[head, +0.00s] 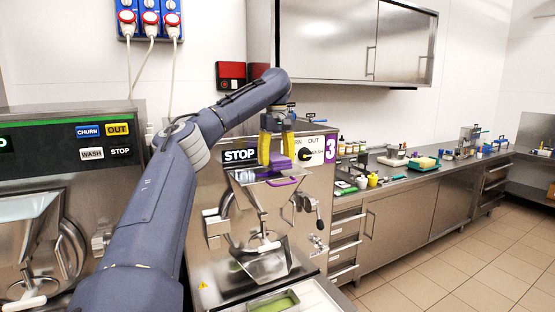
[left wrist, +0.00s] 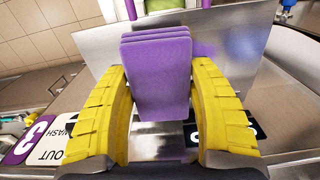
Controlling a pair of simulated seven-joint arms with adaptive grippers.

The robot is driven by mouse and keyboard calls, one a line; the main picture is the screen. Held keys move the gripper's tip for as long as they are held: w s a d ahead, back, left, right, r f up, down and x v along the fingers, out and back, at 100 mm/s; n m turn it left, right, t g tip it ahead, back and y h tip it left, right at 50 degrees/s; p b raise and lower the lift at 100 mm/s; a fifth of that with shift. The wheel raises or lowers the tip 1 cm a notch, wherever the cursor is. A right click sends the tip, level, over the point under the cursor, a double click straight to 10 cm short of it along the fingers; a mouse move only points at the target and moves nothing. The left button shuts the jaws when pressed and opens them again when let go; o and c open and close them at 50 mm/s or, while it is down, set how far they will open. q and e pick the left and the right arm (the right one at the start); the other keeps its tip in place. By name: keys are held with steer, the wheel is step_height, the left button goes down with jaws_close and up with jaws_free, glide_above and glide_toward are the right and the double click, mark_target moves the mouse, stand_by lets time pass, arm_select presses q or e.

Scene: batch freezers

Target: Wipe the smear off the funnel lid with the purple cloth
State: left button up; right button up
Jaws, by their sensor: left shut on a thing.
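My left gripper (head: 277,152) is above the front of the batch freezer marked 3 (head: 318,146). Its yellow fingers are shut on the folded purple cloth (head: 281,162). In the left wrist view the cloth (left wrist: 157,85) is a layered purple block between both fingers. The metal funnel lid (head: 262,180), with a purple edge, is just below the cloth. Its grey surface (left wrist: 235,45) also shows behind the cloth in the left wrist view. Purplish patches show there; I cannot tell smear from reflection, or whether cloth and lid touch. My right gripper is out of view.
A second freezer (head: 60,128) stands at the left. A steel counter (head: 395,183) with bottles, trays and tools runs along the right. A steel wall cabinet (head: 345,42) hangs above. A container with green contents (head: 275,302) is below the funnel. The tiled floor (head: 455,270) is clear at right.

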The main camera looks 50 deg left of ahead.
mark_target(253, 175)
arm_select(q)
steer(key=shift+f, duration=1.05)
stand_by(0.6)
steer(key=shift+s, duration=0.1)
steer(key=shift+s+a+r, duration=0.1)
steer(key=shift+s+a, duration=0.15)
steer(key=shift+s, duration=0.6)
steer(key=shift+s+a, duration=0.2)
steer(key=shift+s, duration=0.6)
steer(key=shift+s+a, duration=0.25)
steer(key=shift+s, duration=0.85)
steer(key=shift+s+a, duration=0.25)
steer(key=shift+s, duration=0.8)
steer(key=shift+w+d+f, duration=0.1)
steer(key=shift+w+d, duration=0.2)
steer(key=shift+w, duration=1)
steer(key=shift+w+d+f, duration=0.1)
steer(key=shift+w+d, duration=0.25)
steer(key=shift+w, duration=0.9)
steer(key=shift+w+d, duration=0.3)
steer(key=shift+w, duration=1)
